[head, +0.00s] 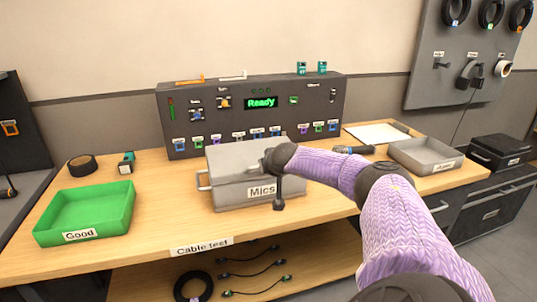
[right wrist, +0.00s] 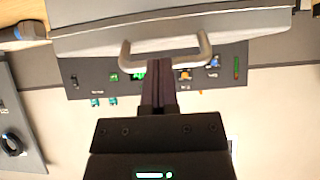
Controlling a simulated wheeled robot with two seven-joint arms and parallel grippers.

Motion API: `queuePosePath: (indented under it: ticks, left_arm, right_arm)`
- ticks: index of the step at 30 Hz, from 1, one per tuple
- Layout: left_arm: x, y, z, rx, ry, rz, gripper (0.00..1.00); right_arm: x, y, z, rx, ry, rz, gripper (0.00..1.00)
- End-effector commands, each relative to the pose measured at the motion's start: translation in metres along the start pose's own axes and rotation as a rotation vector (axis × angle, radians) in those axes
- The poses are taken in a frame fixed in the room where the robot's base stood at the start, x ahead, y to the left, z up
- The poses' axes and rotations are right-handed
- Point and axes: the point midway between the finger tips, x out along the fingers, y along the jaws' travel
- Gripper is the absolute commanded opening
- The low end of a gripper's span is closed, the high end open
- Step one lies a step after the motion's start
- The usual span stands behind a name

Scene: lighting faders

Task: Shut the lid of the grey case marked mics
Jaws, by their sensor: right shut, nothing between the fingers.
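The grey case (head: 229,195) with the label "Mics" on its front stands at the middle of the table, with a handle at its left side. Its light grey upper face (head: 232,157) shows, but I cannot tell how far the lid is raised. My right gripper (head: 266,165) is shut and empty over the case's right part. The right wrist view looks upside down. There a grey slab-like part of the case (right wrist: 90,42) carries a handle (right wrist: 205,52). My right gripper's closed fingers (right wrist: 158,65) overlap that handle; contact is unclear. My left gripper is out of view.
A green "Good" tray (head: 80,212) stands at the left. A grey tray (head: 424,157) stands at the right, near a black case (head: 498,152). A dark "Ready" panel (head: 262,118) rises behind the grey case. Free tabletop lies between the green tray and the case.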

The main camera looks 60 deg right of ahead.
Motion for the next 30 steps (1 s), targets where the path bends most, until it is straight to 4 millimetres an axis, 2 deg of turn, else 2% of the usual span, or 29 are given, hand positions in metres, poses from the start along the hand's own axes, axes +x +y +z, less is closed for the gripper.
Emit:
queuePosePath:
  ticks: [1, 7, 14, 15, 21, 25, 30]
  left_arm:
    - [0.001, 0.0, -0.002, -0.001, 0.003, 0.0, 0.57]
    - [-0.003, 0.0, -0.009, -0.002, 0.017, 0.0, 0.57]
    - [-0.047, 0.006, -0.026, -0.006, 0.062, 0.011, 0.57]
    - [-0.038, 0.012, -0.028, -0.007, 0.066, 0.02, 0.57]
    - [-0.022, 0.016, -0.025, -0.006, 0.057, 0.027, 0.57]
    - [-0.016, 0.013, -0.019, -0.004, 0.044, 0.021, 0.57]
    - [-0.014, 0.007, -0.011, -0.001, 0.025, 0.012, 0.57]
  right_arm:
    - [0.004, -0.001, 0.009, -0.007, -0.021, 0.004, 0.0]
    - [-0.001, 0.0, 0.004, -0.005, -0.016, 0.004, 0.0]
    - [-0.036, 0.007, -0.027, -0.007, -0.02, 0.012, 0.0]
    - [-0.034, 0.009, -0.008, -0.016, -0.024, 0.016, 0.0]
    - [-0.049, 0.008, 0.044, -0.02, -0.024, 0.015, 0.0]
    - [-0.058, 0.007, 0.064, -0.015, -0.022, 0.013, 0.0]
    - [-0.064, 0.007, 0.074, -0.008, -0.019, 0.01, 0.0]
